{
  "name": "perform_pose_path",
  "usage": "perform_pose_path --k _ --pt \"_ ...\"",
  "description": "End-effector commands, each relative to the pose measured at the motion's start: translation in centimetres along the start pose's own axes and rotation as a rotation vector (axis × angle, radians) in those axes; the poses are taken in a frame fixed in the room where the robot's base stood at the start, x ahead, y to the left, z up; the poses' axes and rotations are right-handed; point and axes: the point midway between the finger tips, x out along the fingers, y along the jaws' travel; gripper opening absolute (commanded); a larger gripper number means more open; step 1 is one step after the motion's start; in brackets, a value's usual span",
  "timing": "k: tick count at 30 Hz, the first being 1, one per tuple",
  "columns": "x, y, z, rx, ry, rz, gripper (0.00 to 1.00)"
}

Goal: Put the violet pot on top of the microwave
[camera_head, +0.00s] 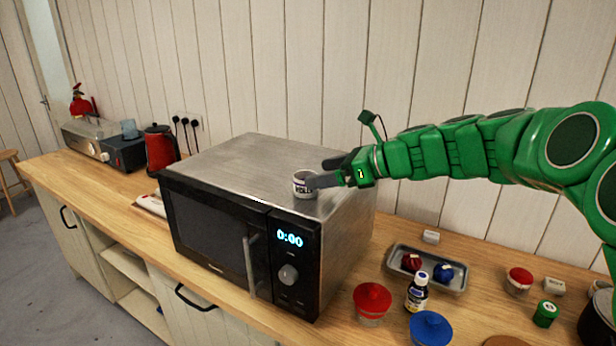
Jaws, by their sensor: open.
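A small pale pot (302,188) with dark lettering on its label stands upright on top of the microwave (222,162), near its front right edge. The lettering is too small to read surely, but it looks like the violet pot. My gripper (318,175) reaches in from the right, low over the microwave top, with its fingers at the pot's right side. The jaws are open. I cannot tell whether a finger still touches the pot. The microwave has a dark door and a display reading 0:00.
A metal tray (400,276) with red and blue items, a red-lidded jar (372,302), a bottle (417,293), a blue-lidded jar (431,329) and a green pot (545,314) stand right of the microwave. A red kettle (160,148) stands to its left. The microwave top's left part is clear.

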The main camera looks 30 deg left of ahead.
Motion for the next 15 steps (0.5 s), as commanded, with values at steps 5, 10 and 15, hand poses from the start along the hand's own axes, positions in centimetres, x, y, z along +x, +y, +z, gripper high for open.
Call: perform_pose_path --k 5,10,15 --pt "-2.9 0.0 0.0 -0.001 0.000 -0.001 0.87" --pt "-4.3 0.0 0.0 0.000 0.000 0.001 0.87" --pt "-4.8 0.0 0.0 0.000 0.001 0.001 0.87"
